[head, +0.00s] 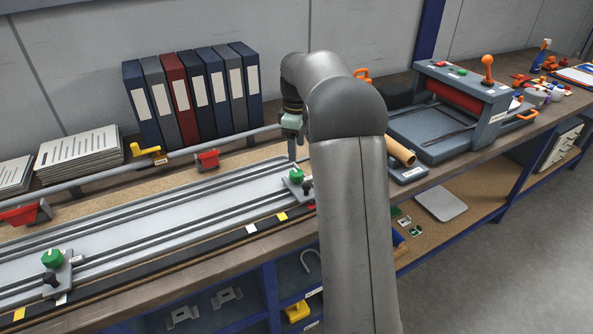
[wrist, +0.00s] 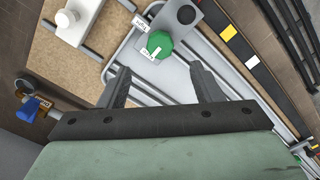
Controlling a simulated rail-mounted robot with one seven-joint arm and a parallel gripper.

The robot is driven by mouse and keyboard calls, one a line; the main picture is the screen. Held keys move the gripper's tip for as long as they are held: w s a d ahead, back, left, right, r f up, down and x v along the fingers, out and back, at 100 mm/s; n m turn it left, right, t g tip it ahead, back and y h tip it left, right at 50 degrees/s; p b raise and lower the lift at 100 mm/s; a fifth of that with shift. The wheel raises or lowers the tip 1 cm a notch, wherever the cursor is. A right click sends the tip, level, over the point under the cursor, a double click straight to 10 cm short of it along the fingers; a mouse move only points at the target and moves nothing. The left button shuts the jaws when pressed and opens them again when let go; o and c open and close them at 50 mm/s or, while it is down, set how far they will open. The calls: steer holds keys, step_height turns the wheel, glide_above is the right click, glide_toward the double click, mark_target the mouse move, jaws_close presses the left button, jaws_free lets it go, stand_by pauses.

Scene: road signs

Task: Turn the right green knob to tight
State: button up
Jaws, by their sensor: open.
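The right green knob (head: 297,174) sits on a grey clamp block at the right end of the long rail board. In the wrist view the green knob (wrist: 160,43) is just beyond my fingertips, roughly centred between them. Its white mark points toward the lower-left label; a second label lies at its upper left. My gripper (head: 293,157) points down above the knob, and in the wrist view my gripper (wrist: 161,72) is open and empty. A left green knob (head: 53,259) is on a similar block at the lower left.
A grey bar with red clamps (head: 207,159) and a yellow one (head: 149,153) runs behind the board. Binders (head: 190,95) stand at the back. A press with an orange-knobbed lever (head: 460,105) and a cardboard tube (head: 401,151) are to the right of my arm.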

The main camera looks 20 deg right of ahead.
mark_target(297, 172)
step_height(297, 172, down, 9)
steer(key=shift+f+p, duration=0.15)
steer(key=shift+p, duration=0.15)
steer(key=c, duration=1)
